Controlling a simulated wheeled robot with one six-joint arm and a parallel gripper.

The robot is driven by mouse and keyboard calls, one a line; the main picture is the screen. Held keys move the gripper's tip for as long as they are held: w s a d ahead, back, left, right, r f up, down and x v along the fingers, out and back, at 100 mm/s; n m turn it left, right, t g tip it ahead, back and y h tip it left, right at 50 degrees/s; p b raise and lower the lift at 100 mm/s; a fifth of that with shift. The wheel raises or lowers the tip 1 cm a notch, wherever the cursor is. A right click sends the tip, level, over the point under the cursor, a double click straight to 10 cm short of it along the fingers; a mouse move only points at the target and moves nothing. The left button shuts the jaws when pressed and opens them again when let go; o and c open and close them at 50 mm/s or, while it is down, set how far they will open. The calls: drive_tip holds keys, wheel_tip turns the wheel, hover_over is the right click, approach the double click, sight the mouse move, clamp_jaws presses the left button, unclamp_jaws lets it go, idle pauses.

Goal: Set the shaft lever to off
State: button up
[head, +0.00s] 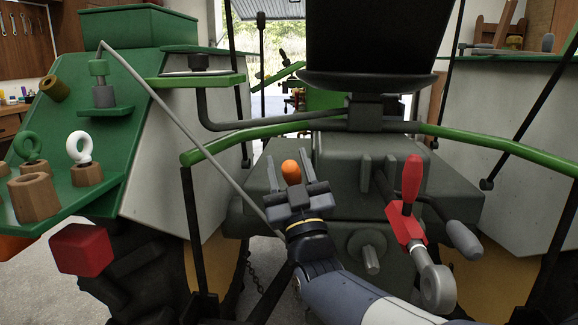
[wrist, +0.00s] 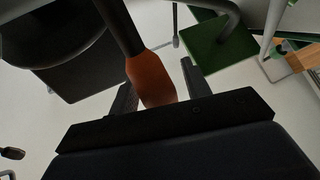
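A lever with an orange knob (head: 291,172) stands at the middle of the tractor's rear. In the wrist view its orange knob (wrist: 151,80) and dark rod come down from the top. My gripper (head: 289,168) is at this knob, with one finger on each side. In the wrist view the fingers of my gripper (wrist: 157,88) are apart, and a gap shows between the knob and the right finger. A second lever, with a red handle (head: 411,180), stands to the right, apart from my gripper. No label shows which one is the shaft lever.
A green rail (head: 240,142) runs across behind my gripper. The black seat (head: 375,50) is above. A dark grey housing (head: 345,190) lies behind and right of my gripper. A thin grey rod (head: 185,140) slants close to its left. A red block (head: 82,250) is at lower left.

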drive_tip(key=shift+o, duration=0.5)
drive_tip(key=v, duration=1)
drive_tip(key=shift+s+d+f, duration=0.15)
drive_tip(key=shift+s+f, duration=0.05)
drive_tip(key=shift+s, duration=0.1)
drive_tip(key=x, duration=1.1)
drive_tip(key=shift+f, duration=0.1)
